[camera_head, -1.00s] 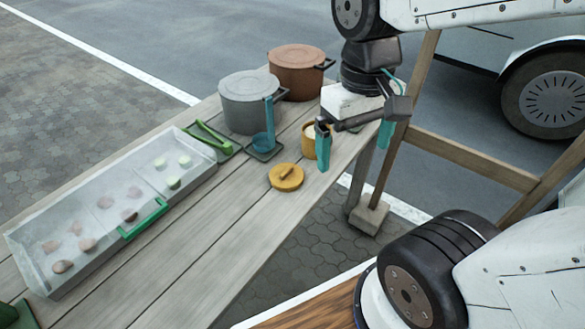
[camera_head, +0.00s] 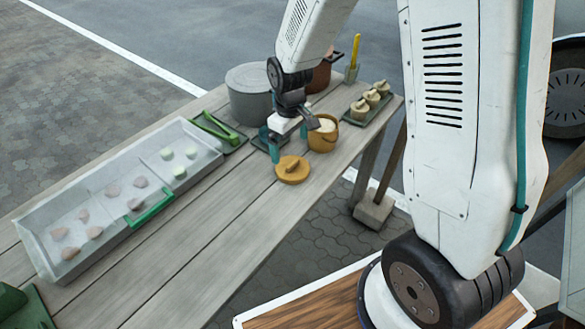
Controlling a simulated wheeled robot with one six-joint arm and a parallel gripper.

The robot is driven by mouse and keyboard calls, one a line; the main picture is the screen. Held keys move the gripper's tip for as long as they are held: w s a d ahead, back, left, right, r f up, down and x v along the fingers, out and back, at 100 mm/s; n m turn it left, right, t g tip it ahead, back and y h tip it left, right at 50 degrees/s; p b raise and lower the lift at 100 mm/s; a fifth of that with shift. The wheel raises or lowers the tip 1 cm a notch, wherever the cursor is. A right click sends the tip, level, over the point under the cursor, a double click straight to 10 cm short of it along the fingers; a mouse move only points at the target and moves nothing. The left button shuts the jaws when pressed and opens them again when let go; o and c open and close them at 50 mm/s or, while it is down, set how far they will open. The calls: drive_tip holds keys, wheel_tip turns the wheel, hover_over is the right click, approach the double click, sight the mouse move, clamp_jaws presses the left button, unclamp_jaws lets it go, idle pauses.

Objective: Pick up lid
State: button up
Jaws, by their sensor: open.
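The lid (camera_head: 292,173) is a round yellow-orange disc with a brown bar handle on top. It lies flat on the wooden table, near its right edge. A small yellow pot (camera_head: 323,138) with pale contents stands uncovered just behind and right of the lid. My gripper (camera_head: 289,148) is open, with teal fingers pointing down. It is above and behind the lid, in front of the pot's left side, with nothing visible between the fingers. The exact height of the fingertips over the table is hard to tell.
A grey pot (camera_head: 250,100) and a copper pot (camera_head: 320,76) stand behind my gripper. A green tray (camera_head: 350,117) with several small lidded jars is at the back right. A long pale bin (camera_head: 60,222) with several pieces lies left.

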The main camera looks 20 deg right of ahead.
sight(291, 162)
drive_tip(key=f, duration=0.7)
drive_tip(key=shift+s, duration=0.4)
drive_tip(key=c, duration=0.7)
